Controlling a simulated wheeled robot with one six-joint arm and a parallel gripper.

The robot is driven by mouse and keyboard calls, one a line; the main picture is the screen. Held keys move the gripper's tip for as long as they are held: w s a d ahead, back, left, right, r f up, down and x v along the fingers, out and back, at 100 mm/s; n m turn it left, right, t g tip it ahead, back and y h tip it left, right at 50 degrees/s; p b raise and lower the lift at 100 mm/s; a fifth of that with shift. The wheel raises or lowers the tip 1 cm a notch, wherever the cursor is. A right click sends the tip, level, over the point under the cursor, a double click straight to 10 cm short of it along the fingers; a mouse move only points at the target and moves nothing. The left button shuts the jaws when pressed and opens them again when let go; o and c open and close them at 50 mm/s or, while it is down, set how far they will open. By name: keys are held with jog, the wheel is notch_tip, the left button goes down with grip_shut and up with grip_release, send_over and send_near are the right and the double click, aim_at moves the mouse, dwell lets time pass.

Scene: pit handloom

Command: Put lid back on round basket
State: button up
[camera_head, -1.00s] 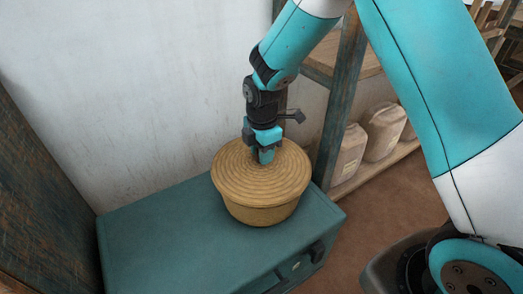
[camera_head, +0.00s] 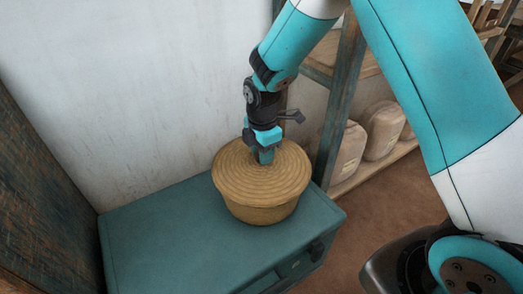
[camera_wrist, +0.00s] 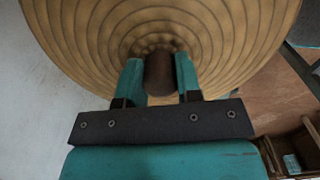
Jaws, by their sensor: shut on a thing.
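The round woven basket (camera_head: 262,213) stands upright on a teal chest. Its ridged tan lid (camera_head: 285,178) is over the basket's mouth and looks level. In the head view I cannot tell a gap between lid and rim. My gripper (camera_head: 265,156) points down at the lid's middle. In the wrist view the lid (camera_wrist: 90,40) fills the upper part, and my gripper (camera_wrist: 160,75) has its two teal fingers on either side of the dark knob (camera_wrist: 160,72), shut on it. The basket's inside is hidden under the lid.
The teal chest (camera_head: 160,245) has free top to the left of the basket. A white wall (camera_head: 130,90) is behind it and a dark wooden panel (camera_head: 35,200) at the left. A shelf post (camera_head: 340,100) and several pale sacks (camera_head: 383,130) stand at the right.

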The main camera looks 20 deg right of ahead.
jog(key=o, duration=1.5)
jog(key=shift+r, duration=0.15)
jog(key=shift+r+p, duration=3.4)
grip_shut()
